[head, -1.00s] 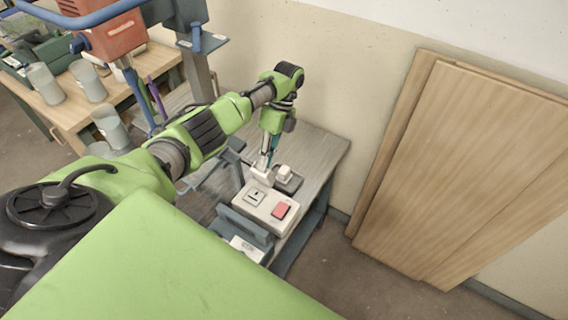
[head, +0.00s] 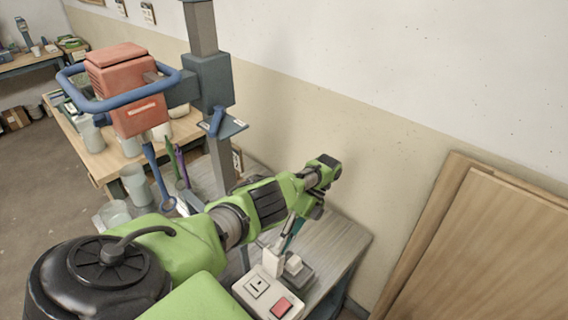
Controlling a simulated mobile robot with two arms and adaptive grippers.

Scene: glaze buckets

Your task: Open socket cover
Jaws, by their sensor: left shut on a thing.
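A white socket box (head: 240,289) with a dark slotted socket face and a red switch (head: 281,307) sits on the grey bench at the bottom of the head view. Its white cover (head: 272,264) stands up at the back edge of the box, away from the socket face. My left gripper (head: 279,246) points down from above and is shut on the cover's upper edge. The exact finger contact is small and partly hidden. My right gripper is not in view.
A white plug-like block on a dark base (head: 295,264) stands close behind the box. A red mixer (head: 132,95) with a blue handle stands left on a grey column. Wooden boards (head: 490,250) lean at the right. Several cups stand on a wooden table (head: 95,158).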

